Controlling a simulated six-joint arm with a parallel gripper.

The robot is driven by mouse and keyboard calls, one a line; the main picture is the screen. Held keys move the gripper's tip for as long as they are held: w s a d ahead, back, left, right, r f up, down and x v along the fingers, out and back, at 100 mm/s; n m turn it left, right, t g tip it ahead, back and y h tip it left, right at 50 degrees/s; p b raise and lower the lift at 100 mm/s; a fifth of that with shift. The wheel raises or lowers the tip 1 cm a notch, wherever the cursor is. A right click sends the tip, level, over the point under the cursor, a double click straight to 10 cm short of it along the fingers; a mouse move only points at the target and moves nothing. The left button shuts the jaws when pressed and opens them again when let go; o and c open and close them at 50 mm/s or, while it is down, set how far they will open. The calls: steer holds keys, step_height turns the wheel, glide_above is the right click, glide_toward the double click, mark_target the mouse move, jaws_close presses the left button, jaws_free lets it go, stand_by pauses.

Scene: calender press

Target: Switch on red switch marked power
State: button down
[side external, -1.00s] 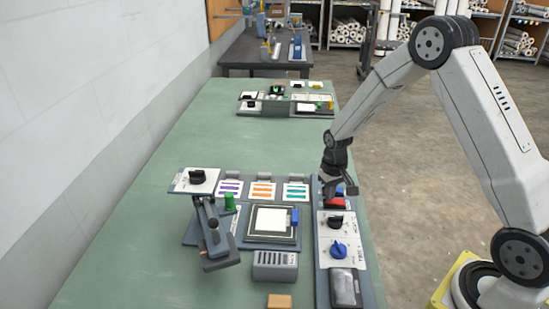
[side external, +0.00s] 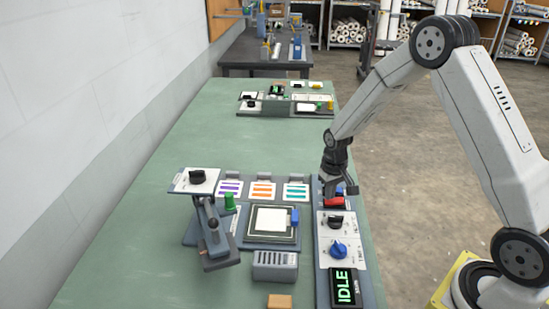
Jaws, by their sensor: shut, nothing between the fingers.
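The red switch (side external: 334,202) sits near the far end of the control panel (side external: 322,262) on the right side of the green table. My gripper (side external: 336,190) is shut and empty, right above the red switch and partly covering it. I cannot tell whether the fingers touch it. The display (side external: 344,288) at the near end of the panel is lit and reads "IDLE" in green. The word "power" cannot be read from here.
A black knob (side external: 336,221) and a blue knob (side external: 339,250) sit on the panel between switch and display. The lever press (side external: 211,232), white pad (side external: 270,220) and grey slotted block (side external: 275,265) stand to the left. The table's middle (side external: 215,135) is clear.

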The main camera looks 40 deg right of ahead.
mark_target(329, 203)
steer(key=shift+r, duration=3.1)
steer(key=s+a+r+n+t, duration=0.1)
steer(key=s+a+r, duration=0.1)
steer(key=s+a, duration=0.3)
steer(key=s+a+r+n+t, duration=0.1)
steer(key=s+a, duration=0.3)
steer(key=s, duration=0.5)
steer(key=shift+s+a+r+n+t, duration=0.3)
steer(key=shift+s+a+r+n, duration=0.15)
steer(key=shift+r, duration=0.3)
steer(key=shift+w, duration=0.1)
